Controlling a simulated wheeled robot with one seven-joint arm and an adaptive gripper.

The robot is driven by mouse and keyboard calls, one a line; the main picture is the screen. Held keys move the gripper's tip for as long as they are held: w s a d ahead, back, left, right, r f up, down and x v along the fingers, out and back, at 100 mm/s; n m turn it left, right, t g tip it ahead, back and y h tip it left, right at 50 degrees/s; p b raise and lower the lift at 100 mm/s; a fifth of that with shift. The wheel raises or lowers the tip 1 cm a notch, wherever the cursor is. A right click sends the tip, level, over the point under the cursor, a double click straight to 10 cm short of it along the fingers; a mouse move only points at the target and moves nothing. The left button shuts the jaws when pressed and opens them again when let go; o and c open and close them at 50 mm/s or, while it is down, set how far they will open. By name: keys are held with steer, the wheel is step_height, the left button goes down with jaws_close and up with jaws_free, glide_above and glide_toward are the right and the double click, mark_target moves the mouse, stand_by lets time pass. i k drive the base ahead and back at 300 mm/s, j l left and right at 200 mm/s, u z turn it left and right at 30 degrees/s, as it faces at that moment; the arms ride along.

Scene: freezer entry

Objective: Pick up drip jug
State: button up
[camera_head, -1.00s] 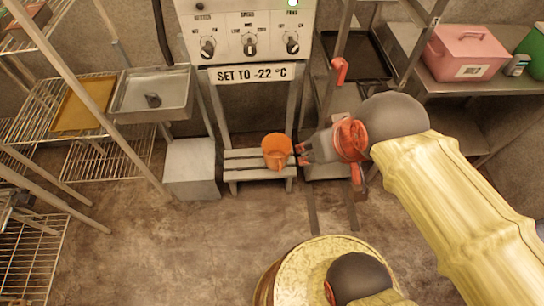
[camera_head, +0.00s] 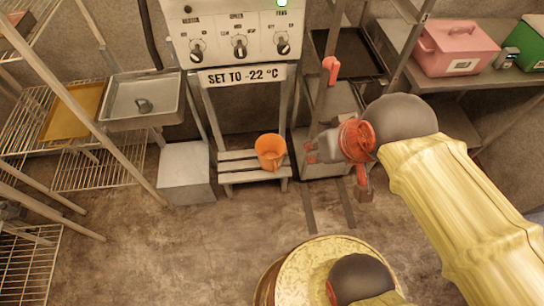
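The orange jug (camera_head: 269,152) stands upright on a low grey slatted stand (camera_head: 236,166), under the control panel. My gripper (camera_head: 309,151), grey with an orange-red wrist, is just right of the jug in the picture, with a narrow gap between them. Its fingers look spread apart and hold nothing that I can see. They point left, towards the jug. How far the gripper is above or in front of the jug is hard to judge.
A control panel (camera_head: 236,38) with a "SET TO -22 °C" sign hangs above the stand. A metal basin (camera_head: 112,118) and wire shelves are left, a grey block (camera_head: 184,178) nearer. A pink box (camera_head: 455,62) sits on a right-hand bench. The floor in front is mostly clear.

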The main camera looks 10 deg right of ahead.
mark_target(270, 148)
steer(key=j+z, duration=0.15)
steer(key=z, duration=1.4)
steer(key=k+j+z, duration=0.1)
steer(key=j, duration=0.25)
steer(key=k+j+z, duration=0.1)
steer(key=k+j, duration=0.15)
steer(key=k+j+z, duration=0.1)
steer(key=j, duration=0.35)
steer(key=k, duration=0.1)
